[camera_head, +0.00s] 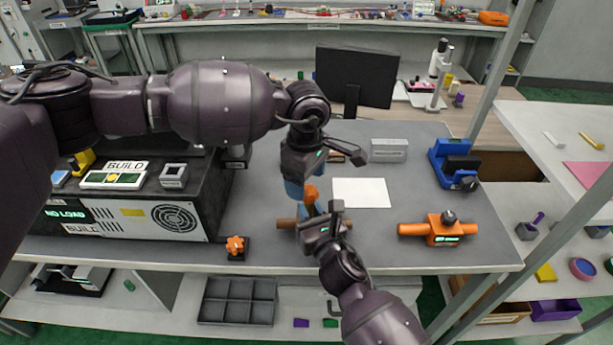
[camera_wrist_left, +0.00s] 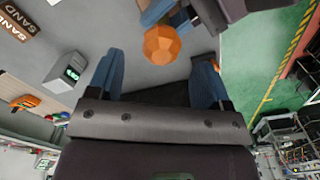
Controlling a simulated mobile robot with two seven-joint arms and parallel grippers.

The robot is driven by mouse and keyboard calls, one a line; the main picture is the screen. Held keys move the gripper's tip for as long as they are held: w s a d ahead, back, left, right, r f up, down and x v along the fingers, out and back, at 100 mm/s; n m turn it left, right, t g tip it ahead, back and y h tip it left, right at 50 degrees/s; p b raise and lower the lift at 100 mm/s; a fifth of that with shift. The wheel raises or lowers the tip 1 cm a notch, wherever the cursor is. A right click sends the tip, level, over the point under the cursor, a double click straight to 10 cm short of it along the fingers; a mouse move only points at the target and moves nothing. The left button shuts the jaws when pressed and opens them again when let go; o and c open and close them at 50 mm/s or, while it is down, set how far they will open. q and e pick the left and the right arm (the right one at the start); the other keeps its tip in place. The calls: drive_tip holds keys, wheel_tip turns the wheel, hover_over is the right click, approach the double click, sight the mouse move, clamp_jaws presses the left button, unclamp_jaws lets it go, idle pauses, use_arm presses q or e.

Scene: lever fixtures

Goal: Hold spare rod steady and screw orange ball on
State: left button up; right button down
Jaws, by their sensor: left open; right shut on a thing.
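The orange ball (camera_wrist_left: 162,44) is faceted and lies between and just beyond my left gripper's spread blue fingers in the left wrist view. It also shows in the head view (camera_head: 311,193), partly hidden. My left gripper (camera_head: 297,188) points down beside the ball, open and apparently empty. Whether the ball touches the rod is hard to tell. A brown cylinder (camera_head: 287,223) shows left of my right gripper.
A small orange knob (camera_head: 236,247) sits near the front edge. A black machine (camera_head: 140,215) fills the left.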

use_arm(q)
drive_tip(key=shift+f, duration=0.15)
idle(0.3)
drive_tip(key=shift+f, duration=1.35)
